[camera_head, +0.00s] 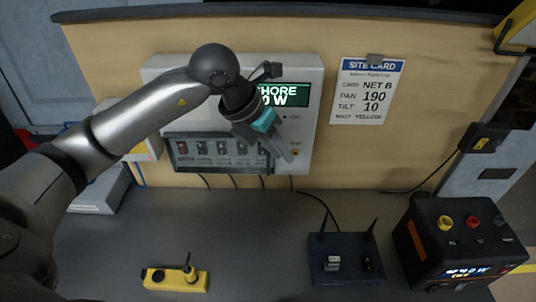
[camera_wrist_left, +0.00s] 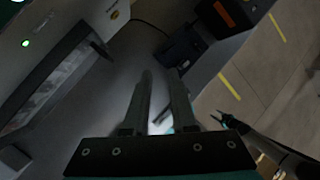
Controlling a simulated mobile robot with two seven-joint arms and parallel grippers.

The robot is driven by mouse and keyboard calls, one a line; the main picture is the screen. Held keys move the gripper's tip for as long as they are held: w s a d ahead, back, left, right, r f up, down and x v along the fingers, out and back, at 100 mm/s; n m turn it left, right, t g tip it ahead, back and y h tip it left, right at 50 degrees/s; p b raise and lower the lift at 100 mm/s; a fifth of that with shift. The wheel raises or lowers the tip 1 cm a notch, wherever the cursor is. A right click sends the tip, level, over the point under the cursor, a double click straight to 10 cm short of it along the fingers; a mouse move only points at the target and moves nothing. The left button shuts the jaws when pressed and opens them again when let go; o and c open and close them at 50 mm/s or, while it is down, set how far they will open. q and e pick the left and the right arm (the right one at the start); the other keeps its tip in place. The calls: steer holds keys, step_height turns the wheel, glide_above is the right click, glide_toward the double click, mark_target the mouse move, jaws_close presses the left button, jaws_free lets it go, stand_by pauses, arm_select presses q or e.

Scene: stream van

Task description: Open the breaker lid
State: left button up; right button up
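The white breaker box (camera_head: 312,110) is on the tan back wall, with a lit display in its upper part. Its breaker lid (camera_head: 220,150) is a dark-framed clear cover low on the box. Several breakers show through it, and it looks shut. In the left wrist view the lid (camera_wrist_left: 48,85) is at the left, clear of the fingers. My left gripper (camera_head: 287,152) is in front of the lid's right end and hides it. Its fingers (camera_wrist_left: 161,78) are parted with nothing between them. My right gripper (camera_wrist_left: 228,120) seems to show small and dark in the left wrist view; its opening is unclear.
A site card (camera_head: 367,90) hangs right of the box. On the grey counter (camera_head: 120,235) are a yellow device (camera_head: 175,279), a dark blue unit with two antennas (camera_head: 346,258) and a black control box (camera_head: 455,240). Cables hang below the breaker box. The counter's middle is clear.

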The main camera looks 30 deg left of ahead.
mark_target(269, 172)
arm_select(q)
steer(key=w+a+r+y, duration=0.1)
steer(key=a+y, duration=0.2)
steer(key=a, duration=0.4)
steer(key=shift+n, duration=0.4)
steer(key=x, duration=0.7)
steer(key=p+x, duration=0.1)
steer(key=x, duration=0.7)
steer(key=shift+w+r, duration=0.1)
steer(key=shift+w, duration=0.1)
arm_select(e)
steer(key=shift+w+a+r, duration=0.1)
steer(key=shift+w+r, duration=0.1)
steer(key=shift+r, duration=0.25)
steer(key=shift+w+a+r, duration=0.1)
steer(key=shift+w+r, duration=0.05)
steer(key=shift+r, duration=0.25)
arm_select(q)
jaws_close()
